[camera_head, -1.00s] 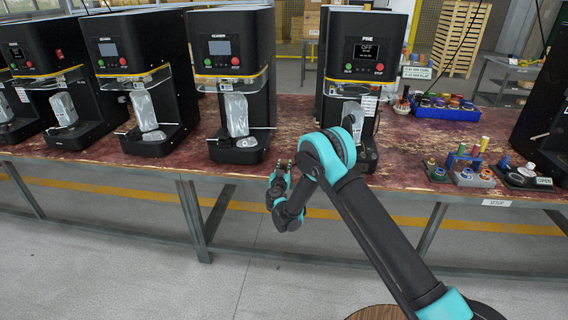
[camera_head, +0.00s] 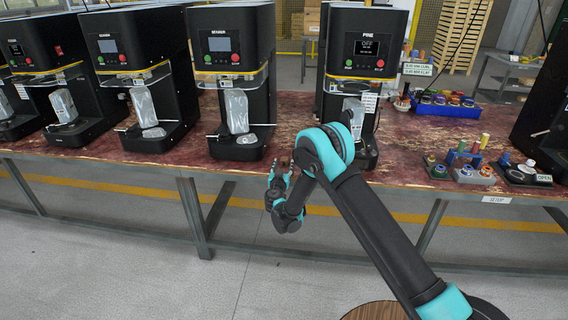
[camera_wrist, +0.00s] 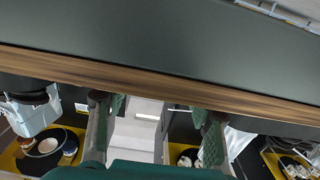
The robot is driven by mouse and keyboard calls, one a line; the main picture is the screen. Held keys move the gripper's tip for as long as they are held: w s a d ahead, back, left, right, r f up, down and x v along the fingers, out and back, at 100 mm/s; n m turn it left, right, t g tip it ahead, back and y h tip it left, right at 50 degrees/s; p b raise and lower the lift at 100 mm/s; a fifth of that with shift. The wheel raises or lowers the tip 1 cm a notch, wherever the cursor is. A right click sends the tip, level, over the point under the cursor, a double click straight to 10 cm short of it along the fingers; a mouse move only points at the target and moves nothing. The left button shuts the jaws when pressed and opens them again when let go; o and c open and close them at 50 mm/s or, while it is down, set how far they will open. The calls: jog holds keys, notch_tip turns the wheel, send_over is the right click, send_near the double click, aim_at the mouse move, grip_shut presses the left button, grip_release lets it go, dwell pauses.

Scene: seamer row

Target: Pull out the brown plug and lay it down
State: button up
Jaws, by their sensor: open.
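I cannot pick out a brown plug with certainty. An upright orange-brown piece (camera_head: 484,141) stands among small coloured parts on the right of the bench, but it is too small to identify. My gripper (camera_head: 279,164) is in front of the bench's front edge, between the third machine and the one marked OFF. It is well to the left of the coloured parts. In the wrist view my gripper's two fingers (camera_wrist: 156,130) are spread apart with nothing held between them.
The long reddish bench (camera_head: 405,160) carries a row of black machines, including one with an OFF screen (camera_head: 368,48). A blue tray (camera_head: 447,109) of coloured parts and a block marked OPEN (camera_head: 529,176) are at the right. The floor (camera_head: 130,260) in front is clear.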

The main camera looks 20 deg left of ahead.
jog(key=v, duration=1)
jog(key=shift+w, duration=0.15)
jog(key=w+d+r+m+g+h, duration=0.1)
jog(key=w+d+r+h, duration=0.15)
jog(key=d, duration=0.65)
jog(key=w+d+r+m+g+h, duration=0.15)
jog(key=d+r, duration=0.25)
jog(key=d, duration=0.5)
jog(key=w+d+r+g+h, duration=0.2)
jog(key=w+d+r+h, duration=0.15)
jog(key=d, duration=0.65)
jog(key=s+d+r+g, duration=0.1)
jog(key=s+d+g, duration=0.1)
jog(key=s+d, duration=0.5)
jog(key=s+d+r+g, duration=0.2)
jog(key=s+d, duration=0.1)
jog(key=d, duration=0.8)
jog(key=s+d+f+g+y, duration=0.1)
jog(key=s+d, duration=0.2)
jog(key=s, duration=0.5)
jog(key=s+d+f+g+y, duration=0.1)
jog(key=s+d+g, duration=0.1)
jog(key=s, duration=0.7)
jog(key=s+d+f+g+y, duration=0.1)
jog(key=s+d, duration=0.3)
jog(key=s, duration=0.5)
jog(key=shift+d+f+g, duration=0.35)
jog(key=shift+d+f, duration=0.05)
jog(key=shift+f, duration=0.15)
